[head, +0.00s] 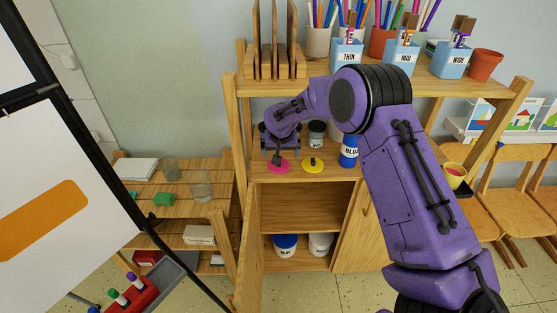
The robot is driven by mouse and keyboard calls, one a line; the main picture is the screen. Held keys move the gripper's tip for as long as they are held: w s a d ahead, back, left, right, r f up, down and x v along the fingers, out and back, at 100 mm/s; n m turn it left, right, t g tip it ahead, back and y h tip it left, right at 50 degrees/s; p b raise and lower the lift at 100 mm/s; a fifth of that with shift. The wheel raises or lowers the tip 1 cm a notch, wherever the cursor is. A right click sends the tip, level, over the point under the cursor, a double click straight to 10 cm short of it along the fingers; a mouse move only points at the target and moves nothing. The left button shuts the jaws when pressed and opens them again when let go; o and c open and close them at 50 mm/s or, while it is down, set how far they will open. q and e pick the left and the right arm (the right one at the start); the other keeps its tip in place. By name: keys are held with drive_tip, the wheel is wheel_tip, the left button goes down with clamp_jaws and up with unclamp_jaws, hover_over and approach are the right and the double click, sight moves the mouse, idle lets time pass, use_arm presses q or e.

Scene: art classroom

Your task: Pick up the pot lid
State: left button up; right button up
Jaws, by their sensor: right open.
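Two small round lids lie on the middle shelf of the wooden unit: a pink lid (284,168) and, to its right, a yellow lid (313,165) with a dark knob on top. I cannot tell which one the task means by the pot lid. My right gripper (277,160) reaches in from the right and points down over the pink lid, with its jaws open. A dark fingertip covers part of the pink lid, and I cannot tell whether it touches. My left gripper is not in view.
A jar (316,134) and a blue paint bottle (349,151) stand behind and right of the lids. The top shelf (441,86) above holds pencil cups and blue boxes. A cupboard door (250,245) stands open below. An easel (75,120) is at the left.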

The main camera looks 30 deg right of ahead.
sight(279, 168)
drive_tip(key=p+x, duration=0.1)
drive_tip(key=x, duration=0.5)
drive_tip(key=p+x, duration=0.1)
drive_tip(key=x, duration=0.1)
drive_tip(key=shift+w+d+f+p, duration=0.1)
drive_tip(key=shift+w+f+p, duration=0.2)
drive_tip(key=shift+w, duration=0.15)
drive_tip(key=shift+w+d+f, duration=0.1)
drive_tip(key=shift+w+f, duration=0.1)
drive_tip(key=shift+f, duration=0.15)
drive_tip(key=shift+s+r, duration=0.1)
drive_tip(key=c, duration=0.7)
